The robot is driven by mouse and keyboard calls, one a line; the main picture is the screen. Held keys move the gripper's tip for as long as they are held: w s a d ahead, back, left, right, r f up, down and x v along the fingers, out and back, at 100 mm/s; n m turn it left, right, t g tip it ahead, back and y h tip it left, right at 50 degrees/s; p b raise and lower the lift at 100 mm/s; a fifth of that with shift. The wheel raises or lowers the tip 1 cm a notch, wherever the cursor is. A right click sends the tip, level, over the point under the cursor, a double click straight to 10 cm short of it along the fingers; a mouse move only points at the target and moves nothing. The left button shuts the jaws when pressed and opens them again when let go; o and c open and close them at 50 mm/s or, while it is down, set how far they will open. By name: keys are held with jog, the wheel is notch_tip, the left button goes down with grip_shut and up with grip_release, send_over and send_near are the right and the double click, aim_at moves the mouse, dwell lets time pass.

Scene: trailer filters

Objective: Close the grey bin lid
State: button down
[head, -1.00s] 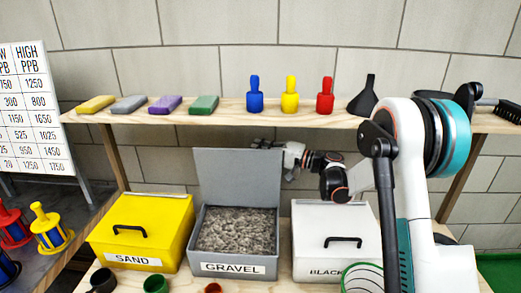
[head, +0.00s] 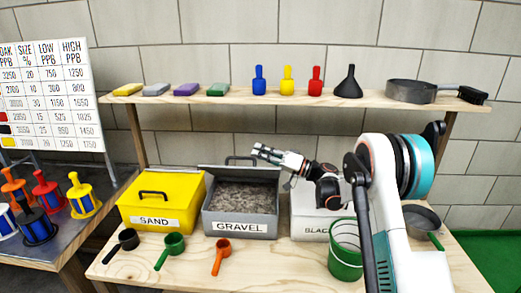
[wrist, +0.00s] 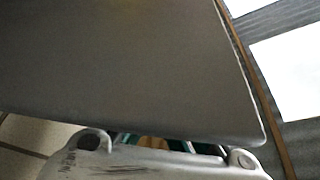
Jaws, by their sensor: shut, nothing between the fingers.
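The grey bin (head: 240,228), labelled GRAVEL, stands between the yellow and white bins with gravel (head: 242,197) showing inside. Its grey lid (head: 240,173) is partly open, leaning forward over the back of the bin, with its dark handle on top. My gripper (head: 258,149) is shut and empty, just above and behind the lid, near the handle's right end. In the wrist view the lid's broad grey face (wrist: 130,70) fills much of the picture, close to my gripper (wrist: 150,145). I cannot tell whether they touch.
The yellow SAND bin (head: 160,200) is at left and the white bin (head: 308,225) at right, both closed. Black, green and orange scoops lie in front, with a green bucket (head: 344,250) at right.

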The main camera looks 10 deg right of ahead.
jog(key=shift+s+a+f+n+g+y, duration=0.2)
jog(key=shift+s+f+n+g+y, duration=0.1)
jog(key=shift+s+f+n, duration=0.4)
jog(key=shift+s+r, duration=0.1)
